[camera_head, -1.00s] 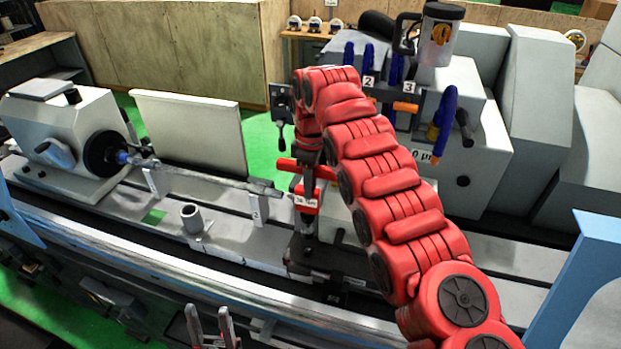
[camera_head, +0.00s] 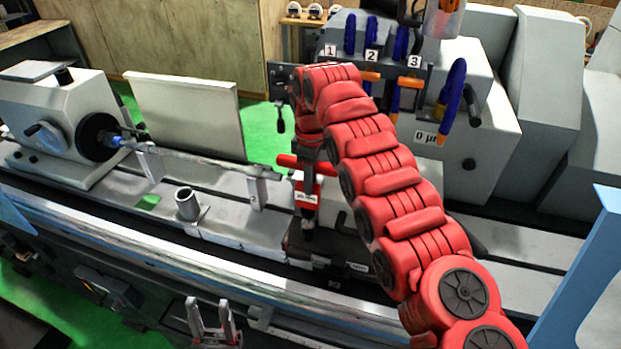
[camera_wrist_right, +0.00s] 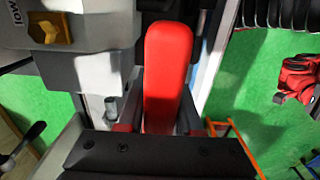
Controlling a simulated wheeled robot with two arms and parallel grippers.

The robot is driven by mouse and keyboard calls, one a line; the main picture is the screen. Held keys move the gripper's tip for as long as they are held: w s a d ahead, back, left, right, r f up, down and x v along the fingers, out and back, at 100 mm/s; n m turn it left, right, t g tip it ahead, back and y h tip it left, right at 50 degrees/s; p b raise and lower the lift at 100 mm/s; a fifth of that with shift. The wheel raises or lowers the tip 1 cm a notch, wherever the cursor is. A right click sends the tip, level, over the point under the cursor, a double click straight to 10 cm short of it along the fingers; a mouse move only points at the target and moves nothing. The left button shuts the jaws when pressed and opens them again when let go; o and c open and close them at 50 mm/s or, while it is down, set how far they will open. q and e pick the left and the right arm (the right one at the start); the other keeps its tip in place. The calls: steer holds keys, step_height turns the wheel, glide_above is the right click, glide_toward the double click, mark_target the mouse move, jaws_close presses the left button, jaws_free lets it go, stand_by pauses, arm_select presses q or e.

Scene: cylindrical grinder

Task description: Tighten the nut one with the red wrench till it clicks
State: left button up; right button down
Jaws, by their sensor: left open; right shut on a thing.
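My right arm is red and segmented and reaches to the middle of the head view. Its gripper (camera_wrist_right: 160,122) is shut on the red wrench (camera_wrist_right: 167,75), whose rounded red end fills the middle of the right wrist view. A brass hex nut (camera_wrist_right: 50,28) sits in a grey housing at the upper left there, apart from the visible red end; I cannot tell whether it is nut one. Tags 1 (camera_head: 330,51), 2 (camera_head: 371,57) and 3 (camera_head: 414,61) mark the machine's back. My left gripper (camera_head: 212,312) is open and empty at the bottom of the head view.
The grinder bed (camera_head: 110,195) runs across the head view, with a headstock (camera_head: 55,105) at left and a slim shaft (camera_head: 195,160) above it. A short grey tube (camera_head: 187,204) stands on the bed. Blue and orange nozzles (camera_head: 452,90) hang at the back.

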steer(key=shift+s+r, duration=0.1)
steer(key=shift+r, duration=0.05)
stand_by(0.3)
steer(key=shift+f+b, duration=0.35)
steer(key=shift+f, duration=0.1)
steer(key=shift+f+b, duration=1.05)
steer(key=shift+f, duration=0.45)
steer(key=shift+b, duration=0.3)
